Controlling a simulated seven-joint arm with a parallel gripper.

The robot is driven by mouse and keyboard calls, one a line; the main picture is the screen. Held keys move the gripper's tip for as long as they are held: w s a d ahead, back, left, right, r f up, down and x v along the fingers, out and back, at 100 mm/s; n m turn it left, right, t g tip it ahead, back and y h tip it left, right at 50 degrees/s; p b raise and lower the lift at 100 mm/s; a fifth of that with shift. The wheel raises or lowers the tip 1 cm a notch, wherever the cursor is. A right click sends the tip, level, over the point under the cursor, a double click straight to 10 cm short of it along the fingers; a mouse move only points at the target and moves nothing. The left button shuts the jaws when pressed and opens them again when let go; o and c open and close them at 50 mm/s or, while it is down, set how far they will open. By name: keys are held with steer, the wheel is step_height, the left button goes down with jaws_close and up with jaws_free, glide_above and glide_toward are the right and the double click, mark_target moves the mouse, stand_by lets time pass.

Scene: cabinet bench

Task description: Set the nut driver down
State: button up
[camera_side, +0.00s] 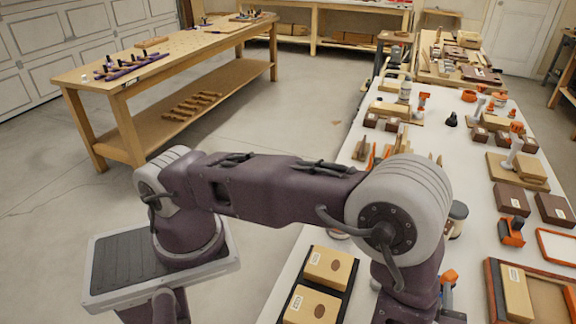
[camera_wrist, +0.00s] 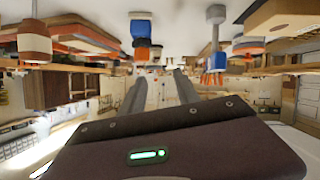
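My gripper (camera_wrist: 160,76) shows in the wrist view as two grey fingers standing apart, with nothing clearly seen between them. In the side view my arm reaches down over the white bench (camera_side: 467,170), and its gripper end is out of frame at the bottom. I cannot pick out the nut driver for sure. A blue and black upright thing (camera_wrist: 141,30) with orange below it shows just beyond the fingers in the wrist view, which looks upside down. It appears apart from the fingers.
Wooden blocks on a black tray (camera_side: 345,294) lie left of my arm. An orange-edged wooden tray (camera_side: 549,292), dark boxes (camera_side: 511,199) and an orange tool (camera_side: 511,231) lie to the right. Several more tools crowd the bench behind. A separate wooden table (camera_side: 180,50) stands back left.

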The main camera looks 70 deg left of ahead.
steer(key=w+d+r+m+h, duration=0.1)
steer(key=w+d+r+h, duration=0.2)
steer(key=r, duration=0.4)
steer(key=w+d+r+h, duration=0.1)
steer(key=w+r+h, duration=0.3)
steer(key=r, duration=0.2)
steer(key=s+a+r+m+g+h, duration=0.1)
steer(key=s+a+r+m+h, duration=0.1)
steer(key=r, duration=0.5)
steer(key=s+a+r+m+h, duration=0.2)
steer(key=r+h, duration=0.1)
steer(key=r, duration=0.3)
steer(key=s+a+m+g+y, duration=0.2)
steer(key=s+a, duration=0.7)
steer(key=s, duration=0.4)
steer(key=s+a+f+m+g+y, duration=0.1)
steer(key=s+a+m+g+y, duration=0.1)
steer(key=s+a, duration=0.7)
steer(key=s+m, duration=0.1)
steer(key=s, duration=0.3)
steer(key=shift+s+a+f, duration=0.15)
